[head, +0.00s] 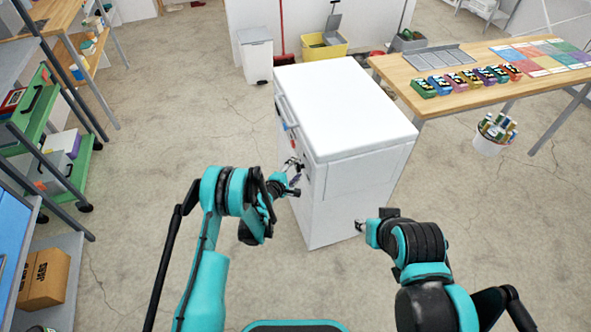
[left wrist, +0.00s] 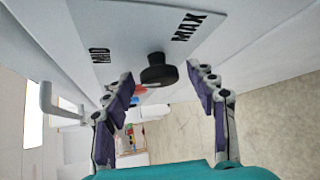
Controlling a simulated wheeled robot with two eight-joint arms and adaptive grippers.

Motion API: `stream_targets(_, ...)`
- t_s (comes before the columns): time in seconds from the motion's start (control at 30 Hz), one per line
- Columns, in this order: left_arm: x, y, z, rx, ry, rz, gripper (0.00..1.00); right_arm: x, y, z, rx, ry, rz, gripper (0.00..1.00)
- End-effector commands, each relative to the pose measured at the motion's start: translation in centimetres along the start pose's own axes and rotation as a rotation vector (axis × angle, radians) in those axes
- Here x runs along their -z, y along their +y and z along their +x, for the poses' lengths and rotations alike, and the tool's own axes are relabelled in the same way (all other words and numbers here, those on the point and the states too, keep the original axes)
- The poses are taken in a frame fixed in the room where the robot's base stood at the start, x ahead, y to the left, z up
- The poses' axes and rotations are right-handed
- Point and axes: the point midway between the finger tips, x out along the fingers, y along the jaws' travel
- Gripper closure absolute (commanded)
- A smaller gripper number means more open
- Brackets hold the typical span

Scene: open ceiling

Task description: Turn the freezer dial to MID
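The white freezer (head: 345,110) stands on the floor ahead of me, its dial side facing left in the head view. In the left wrist view, the black dial (left wrist: 157,70) sticks out from a grey plate (left wrist: 130,35) marked MID (left wrist: 100,55) and MAX (left wrist: 186,27). I cannot tell which mark the dial points at. My left gripper (head: 293,178) is at the freezer's side. In the left wrist view it is open (left wrist: 160,98), with one finger on each side of the dial and gaps between. My right gripper (head: 361,225) is near the freezer's lower front; its fingers are too small to judge.
A wooden table (head: 450,105) with small coloured boxes stands right of the freezer, a bucket (head: 492,133) beside it. A white bin (head: 255,55) and yellow mop bucket (head: 323,46) stand behind. Shelves and a green cart (head: 40,135) are at left. The floor between is clear.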

Motion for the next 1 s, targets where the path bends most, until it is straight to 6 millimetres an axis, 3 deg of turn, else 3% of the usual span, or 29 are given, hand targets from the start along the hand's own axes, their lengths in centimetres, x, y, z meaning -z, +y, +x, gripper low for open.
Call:
stream_targets(0.23, -0.3, 1.0, -0.3, 0.0, 0.0, 0.0, 0.43, 0.0, 0.0, 0.0, 0.0, 0.0, 0.0, 0.66)
stream_targets(0.4, -1.2, 3.9, -1.3, -0.002, 0.001, -0.001, 0.43, 0.0, 0.0, 0.0, 0.0, 0.0, 0.0, 0.66)
stream_targets(0.5, -1.7, 5.8, -1.9, -0.005, 0.004, 0.0, 0.3, 0.0, 0.0, 0.0, 0.0, 0.0, 0.0, 0.66)
stream_targets(0.53, -1.9, 6.3, -2.1, -0.006, 0.005, 0.0, 0.31, 0.0, 0.0, 0.0, 0.0, 0.0, 0.0, 0.66)
stream_targets(0.6, -2.2, 7.3, -2.5, -0.005, 0.005, 0.0, 0.43, 0.0, 0.0, 0.0, 0.0, 0.0, 0.0, 0.66)
stream_targets(0.8, -2.9, 8.9, -3.0, -0.002, 0.002, 0.0, 0.43, 0.0, 0.0, 0.0, 0.0, 0.0, 0.0, 0.66)
stream_targets(1.0, -3.0, 9.1, -3.0, -0.001, 0.001, 0.0, 0.43, 0.0, 0.0, 0.0, 0.0, 0.0, 0.0, 0.66)
